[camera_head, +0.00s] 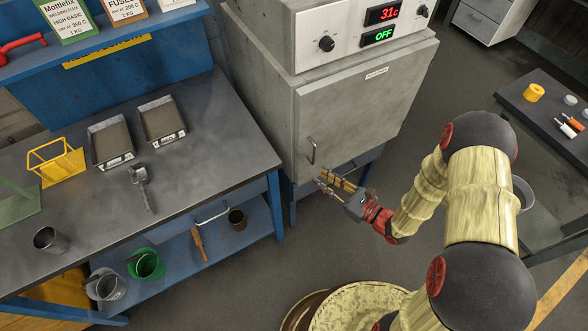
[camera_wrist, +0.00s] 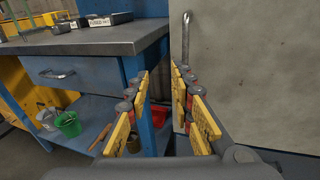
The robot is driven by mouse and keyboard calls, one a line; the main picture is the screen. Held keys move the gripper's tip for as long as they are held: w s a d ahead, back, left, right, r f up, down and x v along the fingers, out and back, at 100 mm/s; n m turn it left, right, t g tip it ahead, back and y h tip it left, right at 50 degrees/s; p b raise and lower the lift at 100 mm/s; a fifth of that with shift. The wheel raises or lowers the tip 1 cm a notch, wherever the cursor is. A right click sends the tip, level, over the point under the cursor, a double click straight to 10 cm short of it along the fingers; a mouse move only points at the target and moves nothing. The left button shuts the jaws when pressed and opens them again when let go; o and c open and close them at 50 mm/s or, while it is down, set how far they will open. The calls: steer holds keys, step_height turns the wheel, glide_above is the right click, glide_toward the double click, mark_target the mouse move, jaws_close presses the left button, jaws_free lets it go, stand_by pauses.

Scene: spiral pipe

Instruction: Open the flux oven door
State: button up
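The flux oven (camera_head: 300,90) is a grey cabinet, and its door (camera_head: 360,110) is shut. The door's metal handle (camera_head: 311,150) is a vertical bar low on the door's left side. In the wrist view the handle (camera_wrist: 186,38) rises just beyond the right finger's tip. My gripper (camera_head: 322,179) is just below the handle in the head view, pointing left. In the wrist view my gripper (camera_wrist: 160,74) is open with nothing between its yellow-padded fingers. Whether the right finger touches the handle or door is hard to tell.
A workbench (camera_head: 220,125) with metal trays (camera_head: 112,142) and a blue drawer (camera_wrist: 70,75) stands left of the oven. The oven's panel shows a red 31c display (camera_head: 382,14) and a green OFF display (camera_head: 378,36). The floor (camera_head: 270,265) before the oven is clear.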

mark_target(314, 162)
steer(key=w+a, duration=0.1)
steer(key=w, duration=0.1)
steer(key=w+a+r+t+b, duration=0.1)
steer(key=w, duration=0.2)
steer(key=w+a+r+m+t, duration=0.1)
steer(key=w, duration=0.2)
steer(key=shift+w+a+r+h+b, duration=0.1)
steer(key=shift+w+a+h+b, duration=0.05)
steer(key=shift+a+h+b, duration=0.25)
steer(key=c, duration=0.3)
jaws_close()
steer(key=shift+d, duration=0.1)
stand_by(0.3)
